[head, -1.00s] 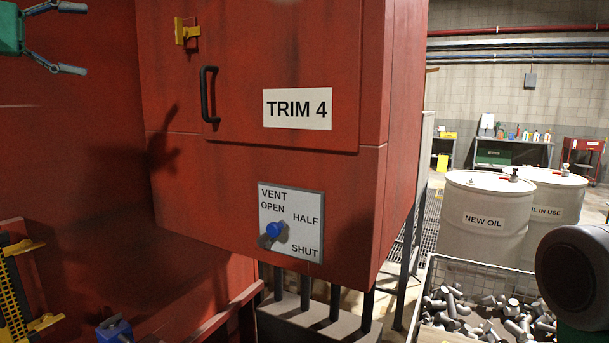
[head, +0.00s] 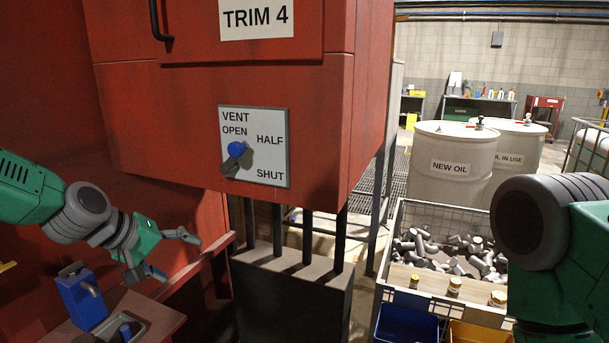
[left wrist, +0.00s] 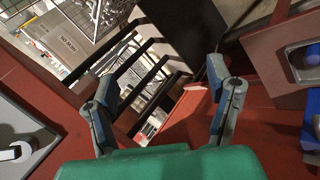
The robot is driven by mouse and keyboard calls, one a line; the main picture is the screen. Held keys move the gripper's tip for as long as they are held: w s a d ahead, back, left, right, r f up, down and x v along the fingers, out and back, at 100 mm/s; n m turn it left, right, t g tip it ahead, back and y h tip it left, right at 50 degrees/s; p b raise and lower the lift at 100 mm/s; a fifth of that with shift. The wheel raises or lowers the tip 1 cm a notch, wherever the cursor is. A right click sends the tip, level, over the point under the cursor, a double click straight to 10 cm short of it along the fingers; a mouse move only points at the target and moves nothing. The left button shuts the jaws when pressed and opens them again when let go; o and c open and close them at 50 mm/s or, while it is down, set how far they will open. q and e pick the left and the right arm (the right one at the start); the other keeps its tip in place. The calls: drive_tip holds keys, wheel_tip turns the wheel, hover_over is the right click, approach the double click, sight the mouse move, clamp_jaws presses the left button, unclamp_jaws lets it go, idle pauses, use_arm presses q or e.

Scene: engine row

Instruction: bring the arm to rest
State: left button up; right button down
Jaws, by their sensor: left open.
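My left gripper (head: 174,256) is at the lower left of the head view, below and left of the red TRIM 4 cabinet (head: 215,75). Its fingers are spread with nothing between them. It hangs above and to the right of a blue can-like object (head: 82,298) on a ledge, apart from it. In the left wrist view the gripper (left wrist: 162,78) shows two separated fingers over red structure and dark bars. My right arm shows at the right edge of the head view; its gripper is out of frame.
The vent plate (head: 255,146) with its blue knob (head: 236,149) is on the cabinet. A dark block with posts (head: 290,300) stands below. A wire crate of metal parts (head: 440,215) and white oil drums (head: 455,165) are at right. A red rail (head: 195,265) runs close to my left gripper.

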use_arm(q)
drive_tip(key=s+d+f+m+g+y+b, duration=0.1)
drive_tip(key=s+f, duration=0.4)
drive_tip(key=f, duration=0.3)
drive_tip(key=s+f+m+g+y+b, duration=0.15)
drive_tip(key=s+f, duration=0.25)
drive_tip(key=f, duration=0.4)
drive_tip(key=s+d+f+g+b, duration=0.1)
drive_tip(key=s+f, duration=0.4)
drive_tip(key=f, duration=0.3)
drive_tip(key=s+a+f+m+y+b, duration=0.1)
drive_tip(key=s+f+b, duration=0.1)
drive_tip(key=s+f, duration=0.3)
drive_tip(key=s+a+f+m+g+b, duration=0.1)
drive_tip(key=s+f, duration=0.3)
drive_tip(key=s, duration=0.7)
drive_tip(key=s+a+f+m+g+y+b, duration=0.1)
drive_tip(key=s+a+f+m+b, duration=0.1)
drive_tip(key=s+f, duration=0.3)
drive_tip(key=s+m, duration=0.1)
drive_tip(key=s, duration=0.2)
drive_tip(key=shift+s+a+f+y+b, duration=0.25)
drive_tip(key=shift+s+f+y+b, duration=0.05)
drive_tip(key=shift+y, duration=0.05)
drive_tip(key=shift+w+g, duration=0.15)
drive_tip(key=shift+g, duration=0.1)
